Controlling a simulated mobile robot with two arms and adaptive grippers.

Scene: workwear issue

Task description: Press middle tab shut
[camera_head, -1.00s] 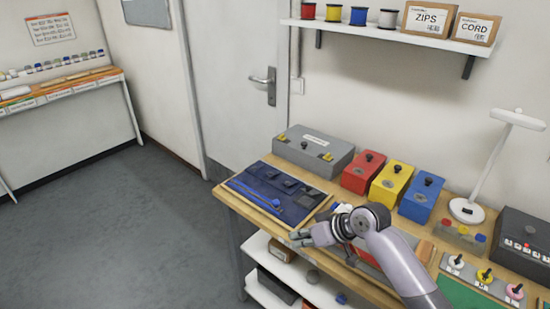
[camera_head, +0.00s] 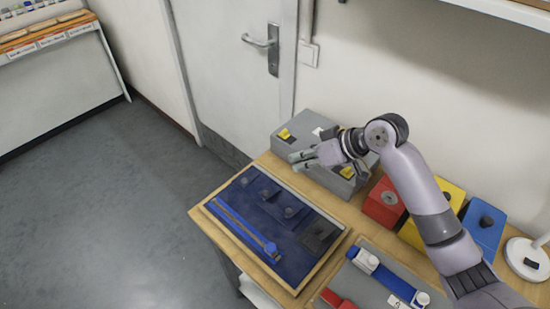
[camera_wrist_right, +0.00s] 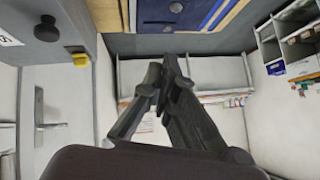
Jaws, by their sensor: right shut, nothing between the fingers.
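A dark blue cloth panel (camera_head: 262,228) lies on a wooden board near the bench's left end, with a row of small dark tabs. The tab that looks like the middle one (camera_head: 268,193) lies between two others; whether it is shut is too small to tell. The panel shows partly at the top of the right wrist view (camera_wrist_right: 200,8). My right gripper (camera_head: 297,161) is shut and empty, in front of the grey case and behind the panel's back edge, apart from the tabs. Its fingers also fill the middle of the wrist view (camera_wrist_right: 165,75). My left gripper is out of view.
A grey case (camera_head: 293,128) with yellow latches stands behind my right gripper. Red (camera_head: 383,205), yellow and blue (camera_head: 484,228) boxes stand to its right. A grey board (camera_head: 350,284) with a blue strap lies right of the panel. The space over the panel is clear.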

